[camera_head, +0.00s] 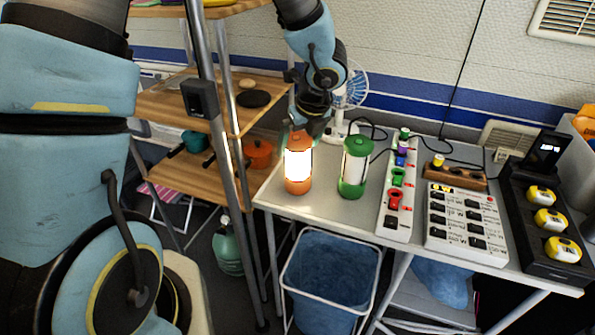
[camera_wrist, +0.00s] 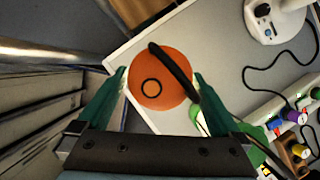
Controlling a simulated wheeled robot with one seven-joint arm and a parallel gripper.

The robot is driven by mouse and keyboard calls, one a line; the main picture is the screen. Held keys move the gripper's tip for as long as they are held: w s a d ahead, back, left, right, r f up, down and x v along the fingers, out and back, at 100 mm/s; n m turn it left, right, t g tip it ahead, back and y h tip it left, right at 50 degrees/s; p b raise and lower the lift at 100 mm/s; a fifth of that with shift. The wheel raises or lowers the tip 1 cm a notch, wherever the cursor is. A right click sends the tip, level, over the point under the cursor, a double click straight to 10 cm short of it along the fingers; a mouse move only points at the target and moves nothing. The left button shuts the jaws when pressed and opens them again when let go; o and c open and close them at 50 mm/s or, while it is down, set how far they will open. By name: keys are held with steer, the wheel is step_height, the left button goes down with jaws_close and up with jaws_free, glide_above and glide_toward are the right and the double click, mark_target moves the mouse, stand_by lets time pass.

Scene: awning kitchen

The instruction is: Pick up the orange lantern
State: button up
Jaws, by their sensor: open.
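The orange lantern (camera_head: 298,180) stands upright and lit at the left end of the white table. Its round orange top with a dark handle (camera_wrist: 160,78) shows in the wrist view, between the two green fingers. My gripper (camera_wrist: 162,88) is open around the lantern's top, one finger on each side; I cannot tell whether either finger touches it. In the head view my gripper (camera_head: 306,133) is at the lantern's top, and its fingers are partly hidden.
A green lantern (camera_head: 354,168) stands close on the right. A white fan (camera_head: 346,105) is behind it. Power strips (camera_head: 397,190) lie further right on the table (camera_head: 330,208). A wooden shelf (camera_head: 190,185) stands left, and a blue bin (camera_head: 328,275) is below.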

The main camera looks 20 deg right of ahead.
steer(key=shift+x, duration=0.95)
jaws_close()
